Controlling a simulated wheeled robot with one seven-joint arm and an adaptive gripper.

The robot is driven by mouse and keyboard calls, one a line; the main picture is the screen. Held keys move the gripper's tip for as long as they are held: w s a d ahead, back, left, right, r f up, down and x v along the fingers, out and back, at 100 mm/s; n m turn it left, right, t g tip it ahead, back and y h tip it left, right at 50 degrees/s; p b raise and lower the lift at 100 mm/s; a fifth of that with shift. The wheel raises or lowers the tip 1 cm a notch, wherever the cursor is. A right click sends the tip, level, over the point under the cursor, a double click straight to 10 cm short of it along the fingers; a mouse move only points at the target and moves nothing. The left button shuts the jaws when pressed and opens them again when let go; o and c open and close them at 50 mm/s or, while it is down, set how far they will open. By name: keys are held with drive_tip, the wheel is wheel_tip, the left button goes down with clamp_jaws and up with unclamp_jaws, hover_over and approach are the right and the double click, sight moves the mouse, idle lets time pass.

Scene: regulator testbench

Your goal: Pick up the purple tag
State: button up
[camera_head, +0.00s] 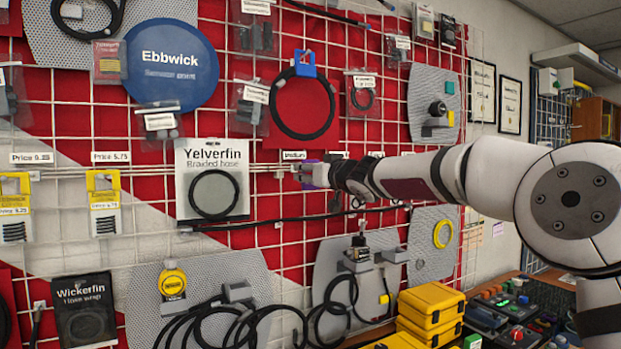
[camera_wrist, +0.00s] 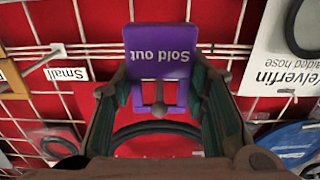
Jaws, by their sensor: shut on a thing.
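The purple tag (camera_wrist: 160,52) reads "Sold out", upside down in the wrist view. My gripper (camera_wrist: 163,88) has a finger on each side of its narrower lower part and is shut on it. A grey round-ended peg shows at the tag's slot; whether the tag still hangs on it I cannot tell. In the head view my gripper (camera_head: 333,173) reaches in from the right, close to the red grid wall, with the purple tag (camera_head: 316,176) partly hidden at its tip.
A Yelverfin braided hose card (camera_head: 212,180) hangs left of my gripper. A black hose loop with a blue tag (camera_head: 304,64) hangs above. A white label (camera_wrist: 67,73) reading "Small" is beside the tag. Yellow cases (camera_head: 430,305) stand below right.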

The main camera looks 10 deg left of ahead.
drive_tip(key=v, duration=1.8)
drive_tip(key=shift+p, duration=0.35)
drive_tip(key=shift+d, duration=0.1)
